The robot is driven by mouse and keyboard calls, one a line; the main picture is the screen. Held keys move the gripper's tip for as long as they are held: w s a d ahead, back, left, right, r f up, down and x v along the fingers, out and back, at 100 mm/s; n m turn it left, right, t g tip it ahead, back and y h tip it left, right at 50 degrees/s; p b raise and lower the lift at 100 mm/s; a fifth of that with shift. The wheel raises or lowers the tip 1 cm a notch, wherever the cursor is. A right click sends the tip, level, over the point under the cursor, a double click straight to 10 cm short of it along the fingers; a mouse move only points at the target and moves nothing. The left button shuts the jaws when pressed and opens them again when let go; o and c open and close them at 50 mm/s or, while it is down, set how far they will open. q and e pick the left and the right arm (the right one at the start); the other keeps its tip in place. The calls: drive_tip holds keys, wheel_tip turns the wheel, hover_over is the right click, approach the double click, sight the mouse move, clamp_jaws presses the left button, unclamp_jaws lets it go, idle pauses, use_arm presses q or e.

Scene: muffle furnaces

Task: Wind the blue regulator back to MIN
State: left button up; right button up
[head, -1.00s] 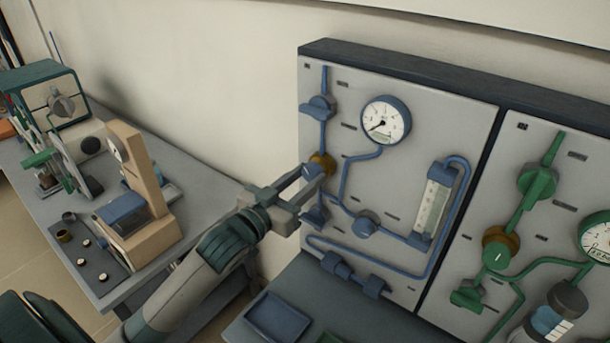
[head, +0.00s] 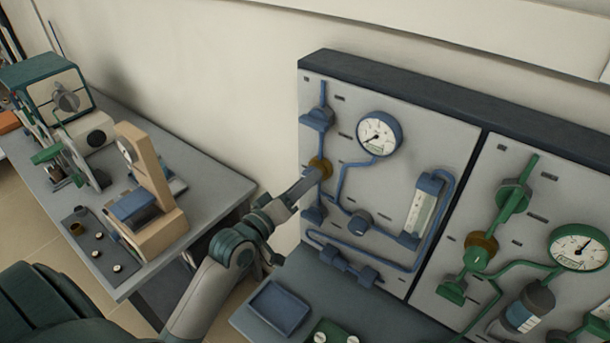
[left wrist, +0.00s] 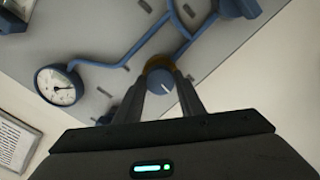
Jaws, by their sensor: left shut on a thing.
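The blue regulator knob (left wrist: 161,80) has a white pointer line and a brass collar behind it. In the left wrist view it sits between the fingers of my left gripper (left wrist: 162,92), which are shut on it. In the head view my left gripper (head: 314,176) reaches the panel from the left and hides the knob; the brass collar (head: 321,166) shows beside it. The blue gauge (head: 379,133), up and right of the knob, has its needle toward the lower left; it also shows in the left wrist view (left wrist: 62,86). MIN markings cannot be read. My right gripper is not in view.
The grey panel (head: 400,160) carries blue pipes, valves and a flow tube (head: 418,212). A second panel with green pipes and a gauge (head: 579,248) stands right. A blue tray (head: 278,308) lies below. A bench (head: 205,205) with lab devices stands left.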

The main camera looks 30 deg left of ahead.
use_arm(q)
drive_tip(key=shift+n+p, duration=0.3)
drive_tip(key=shift+n, duration=0.2)
drive_tip(key=o, duration=1)
drive_tip(key=shift+o, duration=0.2)
